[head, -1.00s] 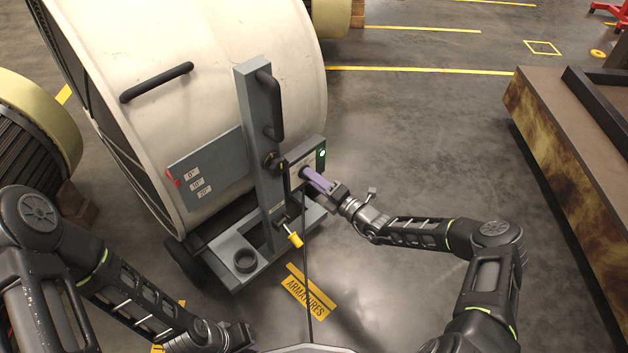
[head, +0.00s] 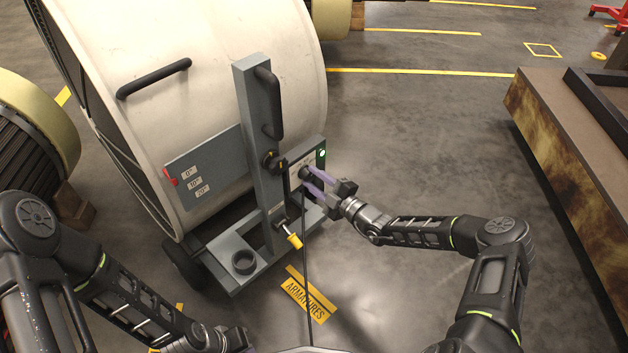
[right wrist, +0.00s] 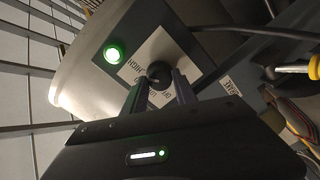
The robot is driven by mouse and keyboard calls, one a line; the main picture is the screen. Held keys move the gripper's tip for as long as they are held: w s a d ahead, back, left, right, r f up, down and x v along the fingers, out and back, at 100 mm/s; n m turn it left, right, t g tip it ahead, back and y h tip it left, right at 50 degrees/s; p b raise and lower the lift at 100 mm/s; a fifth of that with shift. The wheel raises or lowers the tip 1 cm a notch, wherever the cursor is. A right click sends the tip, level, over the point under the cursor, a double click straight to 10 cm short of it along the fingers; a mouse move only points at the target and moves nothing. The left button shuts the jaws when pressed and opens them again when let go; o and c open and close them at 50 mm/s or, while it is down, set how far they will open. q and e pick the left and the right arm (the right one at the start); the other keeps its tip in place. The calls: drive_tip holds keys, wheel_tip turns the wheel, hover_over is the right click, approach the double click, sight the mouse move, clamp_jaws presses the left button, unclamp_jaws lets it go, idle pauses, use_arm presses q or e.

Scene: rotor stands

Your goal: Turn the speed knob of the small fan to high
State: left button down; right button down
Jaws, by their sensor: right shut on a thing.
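The fan is a cream drum (head: 205,95) on a grey wheeled stand. Its control box (head: 320,146) has a lit green light and a round black speed knob (head: 304,172). My right gripper (head: 312,181) is at the box, its two purple fingers on either side of the knob. In the right wrist view the fingers close on the knob (right wrist: 158,74) from both sides. The plate around it (right wrist: 157,52) reads OFF and HIGH, and the knob's pointer is not clear. My left gripper (head: 248,348) is at the bottom edge, mostly cut off.
A black cable (head: 305,250) hangs from the box. A yellow-tipped lever (head: 293,239) is below it, and a black knob (head: 274,162) sits on the upright post. A dark bench (head: 575,130) stands at right. The floor between bench and fan is clear.

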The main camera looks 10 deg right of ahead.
drive_tip(key=shift+d+m, duration=0.1)
drive_tip(key=shift+m, duration=0.3)
drive_tip(key=c, duration=1)
unclamp_jaws()
drive_tip(key=p+v, duration=0.2)
drive_tip(key=v, duration=0.5)
drive_tip(key=shift+s+d, duration=0.15)
drive_tip(key=shift+s, duration=0.2)
